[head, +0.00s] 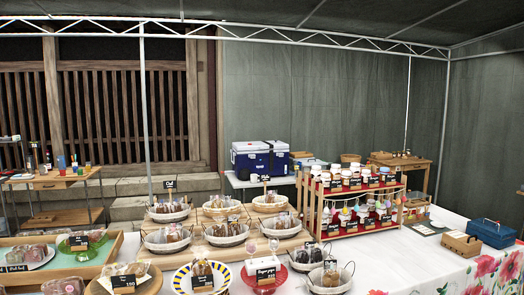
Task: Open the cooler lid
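The cooler (251,160) is a blue box with a white lid (250,146). It stands on a table at the back, beyond the display table, and its lid looks shut. A second blue and white box shape (278,157) stands right against it on the right; I cannot tell if it is a separate cooler. Neither of my grippers is in the head view.
A long display table (400,250) with baskets, plates and a wooden jar rack (350,205) lies between me and the cooler. A blue toolbox (491,232) sits at its right. A wooden side table (60,180) stands at the left. Tent poles rise behind.

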